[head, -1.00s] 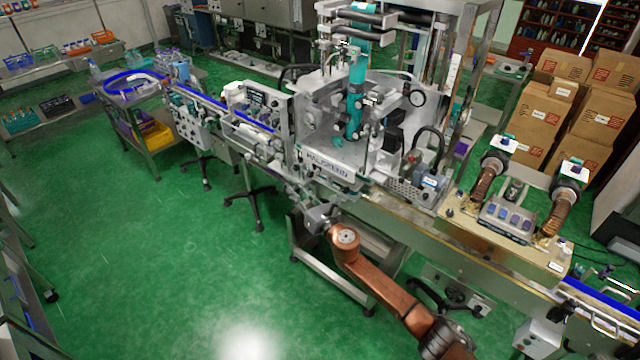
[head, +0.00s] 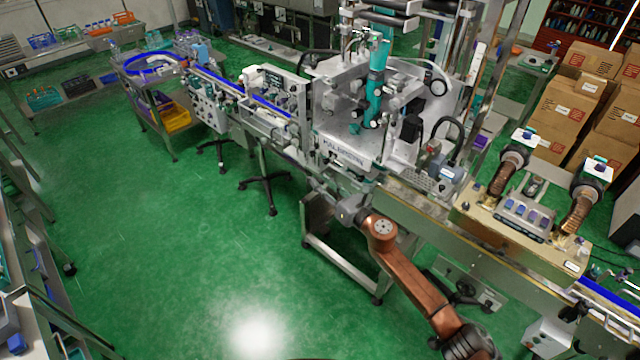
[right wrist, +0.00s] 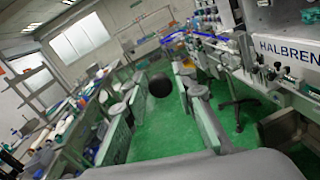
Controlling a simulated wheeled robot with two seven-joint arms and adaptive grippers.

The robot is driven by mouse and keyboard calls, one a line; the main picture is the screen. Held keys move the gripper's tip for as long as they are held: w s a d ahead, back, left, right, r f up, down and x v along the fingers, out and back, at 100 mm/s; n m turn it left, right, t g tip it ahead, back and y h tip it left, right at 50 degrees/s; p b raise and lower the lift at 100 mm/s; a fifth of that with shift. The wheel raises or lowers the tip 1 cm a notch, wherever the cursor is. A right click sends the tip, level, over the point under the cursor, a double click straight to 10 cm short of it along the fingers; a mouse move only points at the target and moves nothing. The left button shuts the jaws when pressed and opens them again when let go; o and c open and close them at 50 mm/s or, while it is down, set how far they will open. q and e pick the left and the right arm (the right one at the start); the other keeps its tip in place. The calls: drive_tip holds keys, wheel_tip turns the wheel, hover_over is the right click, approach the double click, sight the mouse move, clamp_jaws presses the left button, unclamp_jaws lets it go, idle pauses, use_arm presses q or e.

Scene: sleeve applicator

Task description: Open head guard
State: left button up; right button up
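The sleeve applicator (head: 345,152) stands mid-picture in the head view, with a teal column (head: 377,75) in its head section and a pale housing around it. I cannot clearly make out the head guard's edges or whether it is open. My right gripper (head: 320,187) is just in front of and below the machine's lettered front panel, at the end of my copper-coloured arm. Its fingers are small and blurred against the machine, so contact and opening cannot be told. In the right wrist view the lettered panel (right wrist: 285,50) is at the upper right. My left gripper is not in view.
A conveyor with a blue belt (head: 225,82) runs left from the machine. Two brown hoses (head: 503,178) rise from the right-hand bench. Cardboard boxes (head: 568,105) are stacked behind it. Green floor (head: 170,230) is clear at front left; shelving stands along the left edge.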

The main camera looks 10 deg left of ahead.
drive_tip(key=shift+o, duration=1.1)
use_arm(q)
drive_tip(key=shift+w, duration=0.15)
use_arm(e)
drive_tip(key=shift+f, duration=0.1)
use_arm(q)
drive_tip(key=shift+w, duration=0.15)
use_arm(e)
drive_tip(key=v, duration=1.2)
